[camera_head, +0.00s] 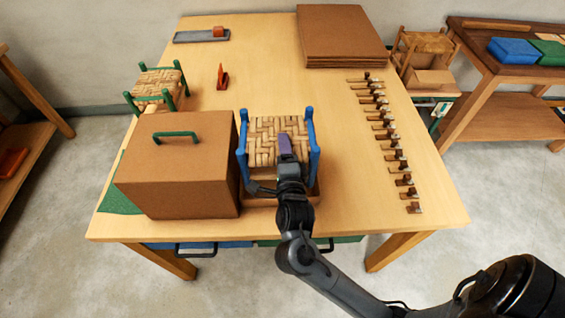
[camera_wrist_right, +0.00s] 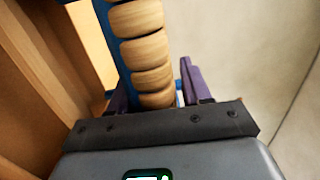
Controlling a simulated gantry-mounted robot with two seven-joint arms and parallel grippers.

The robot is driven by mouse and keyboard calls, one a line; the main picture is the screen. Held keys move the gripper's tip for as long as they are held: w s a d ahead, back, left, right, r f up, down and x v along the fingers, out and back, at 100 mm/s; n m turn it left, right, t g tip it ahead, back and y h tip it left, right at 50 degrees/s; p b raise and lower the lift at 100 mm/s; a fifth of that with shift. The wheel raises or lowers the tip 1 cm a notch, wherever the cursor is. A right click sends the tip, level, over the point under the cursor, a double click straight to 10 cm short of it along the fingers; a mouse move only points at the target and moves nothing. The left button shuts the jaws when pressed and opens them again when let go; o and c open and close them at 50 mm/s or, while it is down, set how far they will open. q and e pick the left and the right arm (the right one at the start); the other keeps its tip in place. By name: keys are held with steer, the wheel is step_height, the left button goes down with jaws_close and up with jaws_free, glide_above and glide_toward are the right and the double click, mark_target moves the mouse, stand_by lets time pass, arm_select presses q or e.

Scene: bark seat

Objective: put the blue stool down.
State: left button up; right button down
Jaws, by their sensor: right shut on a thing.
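The blue stool (camera_head: 262,155) has blue posts and a woven tan seat, and is upright near the table's front middle. My right gripper (camera_head: 286,147), with purple fingers, is shut on the stool's near side. In the right wrist view the fingers lie on either side of the woven seat edge (camera_wrist_right: 148,50) and its blue rail. A brown wooden piece (camera_head: 313,190) shows under and behind the stool's legs. I cannot tell whether the legs touch it. My arm hides part of the stool's front. My left gripper is not in view.
A brown box (camera_head: 180,185) with a green handle stands close to the stool's left. A green stool (camera_head: 157,85) is at the back left. Several small pegs (camera_head: 392,142) line the right side. The table (camera_head: 345,150) is bare between stool and pegs.

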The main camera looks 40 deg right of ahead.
steer(key=shift+s+f, duration=0.1)
steer(key=shift+f, duration=0.85)
steer(key=shift+f+b, duration=0.4)
steer(key=shift+f, duration=1.5)
steer(key=shift+f, duration=0.15)
steer(key=shift+c, duration=2.4)
jaws_free()
